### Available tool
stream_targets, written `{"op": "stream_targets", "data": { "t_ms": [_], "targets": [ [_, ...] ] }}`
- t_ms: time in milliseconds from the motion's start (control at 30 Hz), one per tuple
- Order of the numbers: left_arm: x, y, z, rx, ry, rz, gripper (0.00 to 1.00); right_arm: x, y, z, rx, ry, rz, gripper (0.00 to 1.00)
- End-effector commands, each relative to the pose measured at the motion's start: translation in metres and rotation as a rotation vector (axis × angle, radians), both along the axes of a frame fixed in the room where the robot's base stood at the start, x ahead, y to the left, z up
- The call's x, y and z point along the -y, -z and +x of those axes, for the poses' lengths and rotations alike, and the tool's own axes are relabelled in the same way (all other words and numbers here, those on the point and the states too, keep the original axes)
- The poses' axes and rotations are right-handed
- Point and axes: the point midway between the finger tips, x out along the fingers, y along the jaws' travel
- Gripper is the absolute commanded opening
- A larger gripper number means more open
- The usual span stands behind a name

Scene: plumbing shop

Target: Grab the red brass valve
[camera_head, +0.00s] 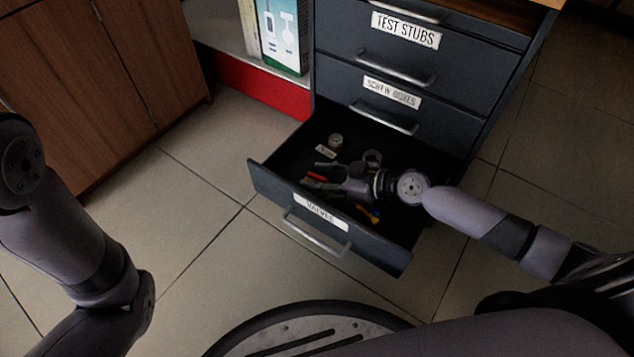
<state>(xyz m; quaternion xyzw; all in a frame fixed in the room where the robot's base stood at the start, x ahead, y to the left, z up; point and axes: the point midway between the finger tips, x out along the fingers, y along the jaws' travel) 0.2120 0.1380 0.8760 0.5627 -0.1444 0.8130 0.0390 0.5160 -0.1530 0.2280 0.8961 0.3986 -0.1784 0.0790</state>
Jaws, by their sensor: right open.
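The open drawer (381,246) labelled VALVES holds several small parts. A small red piece (316,176), which looks like the red valve's handle, lies in the drawer's left part. The valve's body is not clearly visible. My right gripper (334,176) reaches into the drawer from the right. Its fingers are open and close to the red piece, partly hiding what lies around it. I cannot tell whether they touch it. My left arm shows at the left, but its gripper is out of view.
Shut drawers labelled SCREW BOXES (345,87) and TEST STUBS (350,45) stand above. A wooden cabinet (75,95) stands left; the tiled floor between is clear.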

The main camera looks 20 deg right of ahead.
Motion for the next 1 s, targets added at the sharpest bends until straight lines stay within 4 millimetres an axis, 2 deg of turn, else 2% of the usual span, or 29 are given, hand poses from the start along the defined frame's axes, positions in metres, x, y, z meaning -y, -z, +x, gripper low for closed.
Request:
{"op": "stream_targets", "data": {
  "t_ms": [67,700,1000],
  "targets": [
    [0.0001,-0.0001,-0.0001,0.000,0.000,0.000,0.29,0.0003,0.0001,-0.0002,0.000,0.000,0.000,0.43],
    [0.0001,-0.0001,0.0002,-0.001,0.000,0.000,0.29,0.0006,0.0001,-0.0004,-0.001,0.000,-0.001,0.00],
    [0.0000,-0.0001,0.0004,-0.001,0.000,0.000,0.29,0.0007,-0.0003,0.0000,0.001,0.001,-0.001,0.00]
  ]
}}
